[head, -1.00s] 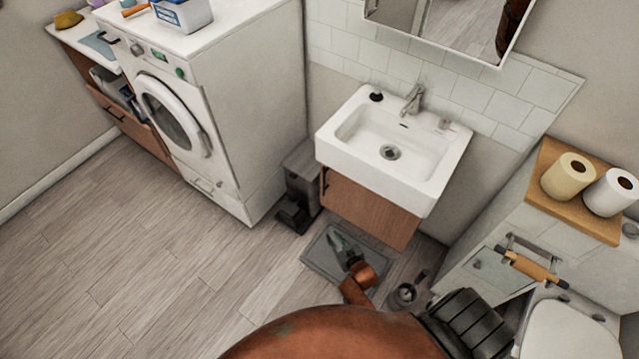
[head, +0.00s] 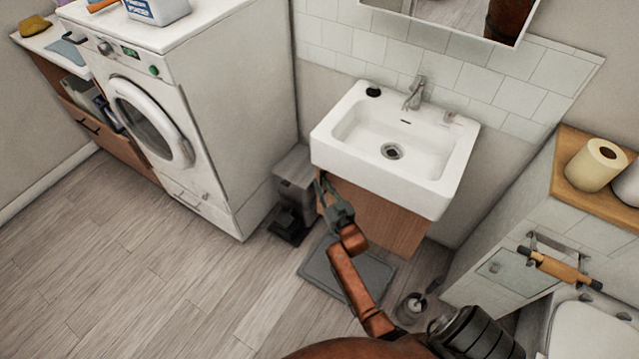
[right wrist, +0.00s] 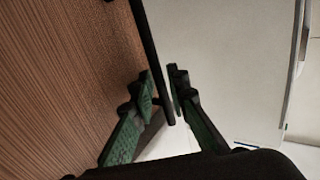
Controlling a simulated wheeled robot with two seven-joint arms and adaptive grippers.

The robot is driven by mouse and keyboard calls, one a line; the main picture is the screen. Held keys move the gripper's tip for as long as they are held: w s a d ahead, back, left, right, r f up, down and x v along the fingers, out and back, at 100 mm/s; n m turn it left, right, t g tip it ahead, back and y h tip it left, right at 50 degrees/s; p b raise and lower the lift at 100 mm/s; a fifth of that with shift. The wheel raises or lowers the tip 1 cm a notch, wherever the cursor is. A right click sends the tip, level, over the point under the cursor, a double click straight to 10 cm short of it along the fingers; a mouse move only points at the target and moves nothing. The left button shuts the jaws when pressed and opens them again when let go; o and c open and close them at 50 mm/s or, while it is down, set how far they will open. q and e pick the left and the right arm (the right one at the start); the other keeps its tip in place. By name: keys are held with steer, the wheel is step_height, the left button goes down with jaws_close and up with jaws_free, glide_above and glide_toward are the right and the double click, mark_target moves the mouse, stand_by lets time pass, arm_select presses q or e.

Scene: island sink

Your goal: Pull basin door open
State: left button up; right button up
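The basin door (head: 385,221) is a brown wooden panel under the white sink (head: 401,149); it looks closed in the head view. Its dark bar handle (right wrist: 147,45) runs down the wrist view beside the wood-grain door face (right wrist: 62,70). My right gripper (head: 326,191) is at the door's left edge in the head view, where the handle is. In the wrist view, the right gripper's green and black fingers (right wrist: 162,88) stand close on either side of the bar. I cannot tell whether both fingers press on it. My left gripper is not in view.
A grey bin (head: 293,188) stands left of the door, next to the washing machine (head: 215,110). A grey mat (head: 370,278) lies on the floor below the basin. A toilet brush holder (head: 410,308) stands at right. Open floor lies at left.

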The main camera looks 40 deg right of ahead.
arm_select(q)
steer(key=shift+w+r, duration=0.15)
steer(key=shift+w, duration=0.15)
arm_select(e)
steer(key=shift+w+d, duration=0.1)
steer(key=shift+w, duration=0.35)
steer(key=shift+c, duration=0.3)
jaws_close()
steer(key=shift+s, duration=0.15)
